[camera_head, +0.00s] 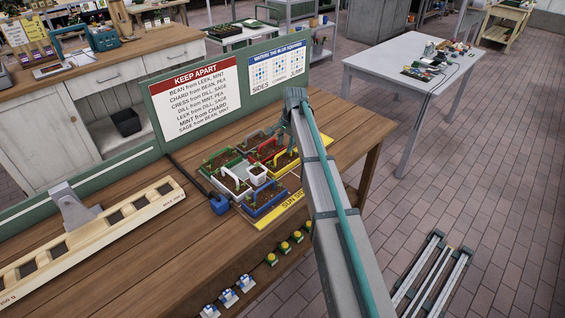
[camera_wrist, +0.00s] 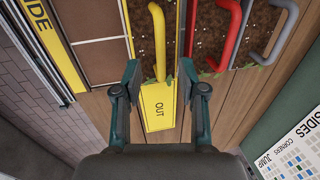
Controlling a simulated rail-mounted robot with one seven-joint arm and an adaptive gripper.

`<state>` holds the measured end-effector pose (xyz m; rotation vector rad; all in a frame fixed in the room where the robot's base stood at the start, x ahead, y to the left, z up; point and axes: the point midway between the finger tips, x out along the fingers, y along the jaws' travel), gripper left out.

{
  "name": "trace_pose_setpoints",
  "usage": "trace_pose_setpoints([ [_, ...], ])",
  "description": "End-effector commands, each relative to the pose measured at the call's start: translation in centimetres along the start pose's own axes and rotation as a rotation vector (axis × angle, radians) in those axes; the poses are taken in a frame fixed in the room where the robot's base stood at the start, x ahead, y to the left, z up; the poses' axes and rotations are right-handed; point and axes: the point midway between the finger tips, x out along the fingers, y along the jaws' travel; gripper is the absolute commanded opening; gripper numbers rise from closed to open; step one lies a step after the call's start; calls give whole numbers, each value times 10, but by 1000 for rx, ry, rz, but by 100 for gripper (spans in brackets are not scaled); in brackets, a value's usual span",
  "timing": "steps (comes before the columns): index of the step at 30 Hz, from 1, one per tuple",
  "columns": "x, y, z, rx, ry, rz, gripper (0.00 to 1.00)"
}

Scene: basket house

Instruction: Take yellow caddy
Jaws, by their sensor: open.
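The yellow caddy (camera_head: 287,160) stands in the group of planters on the wooden bench, at the group's right side. In the wrist view, its soil, yellow handle (camera_wrist: 158,40) and a yellow panel marked OUT (camera_wrist: 159,106) show; the panel is at the caddy's near end. My gripper (camera_wrist: 160,74) is open, with one finger to each side of the caddy's near end. I cannot tell whether either finger touches it. In the head view, my gripper (camera_head: 283,126) is over the far right of the group, partly hidden by my arm.
A red caddy (camera_wrist: 228,35) and a grey-handled caddy (camera_wrist: 278,38) stand close to the right in the wrist view. Green, white and blue (camera_head: 265,203) caddies are also grouped here. A green board (camera_head: 220,88) with signs rises behind. Bare bench (camera_head: 130,245) lies to the left.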

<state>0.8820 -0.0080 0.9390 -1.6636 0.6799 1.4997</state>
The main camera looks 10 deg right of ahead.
Motion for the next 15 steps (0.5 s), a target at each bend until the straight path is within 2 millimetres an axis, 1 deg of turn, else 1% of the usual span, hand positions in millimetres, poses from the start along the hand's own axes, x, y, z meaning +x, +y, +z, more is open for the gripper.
trace_pose_setpoints([
  [5,7,-1,0,-1,-1,1,41],
  [11,28,-2,0,-1,-1,1,41],
  [15,46,-2,0,-1,-1,1,41],
])
